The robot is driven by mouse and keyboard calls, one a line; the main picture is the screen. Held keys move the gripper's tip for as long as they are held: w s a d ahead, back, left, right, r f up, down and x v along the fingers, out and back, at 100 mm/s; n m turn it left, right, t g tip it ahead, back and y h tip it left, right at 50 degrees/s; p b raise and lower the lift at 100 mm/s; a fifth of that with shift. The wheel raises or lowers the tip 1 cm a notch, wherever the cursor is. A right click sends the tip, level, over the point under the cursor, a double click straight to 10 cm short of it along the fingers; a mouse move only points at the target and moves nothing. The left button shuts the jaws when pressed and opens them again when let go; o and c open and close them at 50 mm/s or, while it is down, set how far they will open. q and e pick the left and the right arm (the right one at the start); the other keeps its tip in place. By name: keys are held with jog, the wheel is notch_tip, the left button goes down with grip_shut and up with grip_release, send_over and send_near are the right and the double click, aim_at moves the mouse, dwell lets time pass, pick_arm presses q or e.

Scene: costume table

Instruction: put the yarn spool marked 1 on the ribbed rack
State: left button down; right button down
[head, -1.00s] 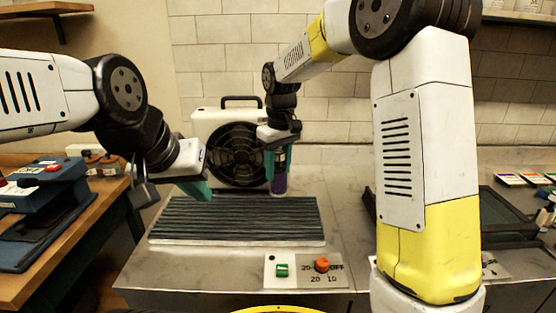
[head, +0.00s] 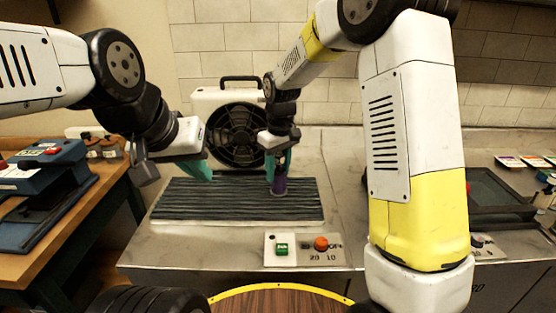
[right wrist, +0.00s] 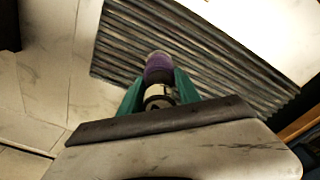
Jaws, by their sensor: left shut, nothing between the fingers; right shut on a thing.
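A purple yarn spool (head: 279,185) is between the teal fingers of my right gripper (head: 279,168), over the right part of the ribbed rack (head: 215,199). In the right wrist view the spool (right wrist: 158,68) shows its purple yarn and a pale and black end between the fingers, with the rack (right wrist: 205,60) beneath. No number on it is readable. I cannot tell whether its lower end touches the ribs. My left gripper (head: 198,169) is shut and empty, above the rack's left part.
A black fan (head: 235,137) in a white case stands behind the rack. A control panel with a green switch (head: 281,249) and an orange knob (head: 321,243) is at the front. A dark tray (head: 495,205) stands at right. A blue machine (head: 45,185) is on the wooden table at left.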

aim_at(278, 154)
jog(key=shift+f, duration=0.5)
dwell(0.6)
jog(key=shift+c, duration=1.9)
grip_release()
jog(key=shift+r, duration=3.5)
